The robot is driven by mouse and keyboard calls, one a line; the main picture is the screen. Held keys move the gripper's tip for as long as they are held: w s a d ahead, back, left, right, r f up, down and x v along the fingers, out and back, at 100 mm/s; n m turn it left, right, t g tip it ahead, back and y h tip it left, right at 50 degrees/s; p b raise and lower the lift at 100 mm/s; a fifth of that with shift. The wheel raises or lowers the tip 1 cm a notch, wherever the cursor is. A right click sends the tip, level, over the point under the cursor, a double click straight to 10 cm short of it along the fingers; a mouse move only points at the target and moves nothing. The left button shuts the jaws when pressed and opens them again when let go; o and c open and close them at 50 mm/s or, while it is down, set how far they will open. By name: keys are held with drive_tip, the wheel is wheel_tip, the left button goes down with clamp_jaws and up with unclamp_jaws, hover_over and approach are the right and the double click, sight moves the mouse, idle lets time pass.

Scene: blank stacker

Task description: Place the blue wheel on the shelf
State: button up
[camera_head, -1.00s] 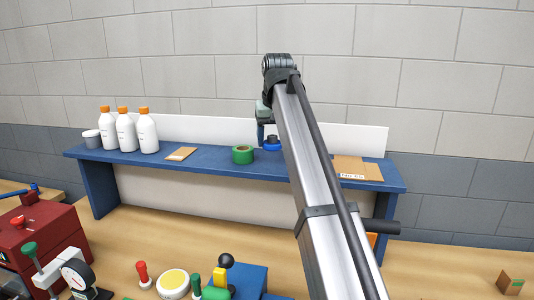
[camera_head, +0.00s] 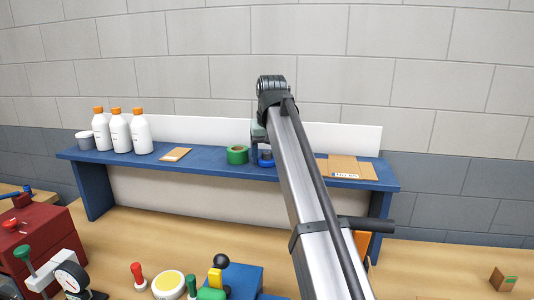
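The blue wheel (camera_head: 265,161) is at the blue shelf (camera_head: 205,162), just right of a green tape roll (camera_head: 237,155). My gripper (camera_head: 264,157) is directly over the wheel, with its lower end at it. My arm crosses in front and hides part of the wheel and most of the gripper. I cannot tell whether the fingers are open or shut, or whether the wheel rests on the shelf top.
White bottles with orange caps (camera_head: 119,132) and a grey cup (camera_head: 85,140) stand at the shelf's left end. A small brown notepad (camera_head: 175,154) lies beside them. Cardboard (camera_head: 347,168) lies at the right end. Coloured tools crowd the bench in front.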

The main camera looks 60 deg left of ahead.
drive_tip(key=o, duration=0.3)
drive_tip(key=v, duration=1.2)
drive_tip(key=shift+r, duration=0.25)
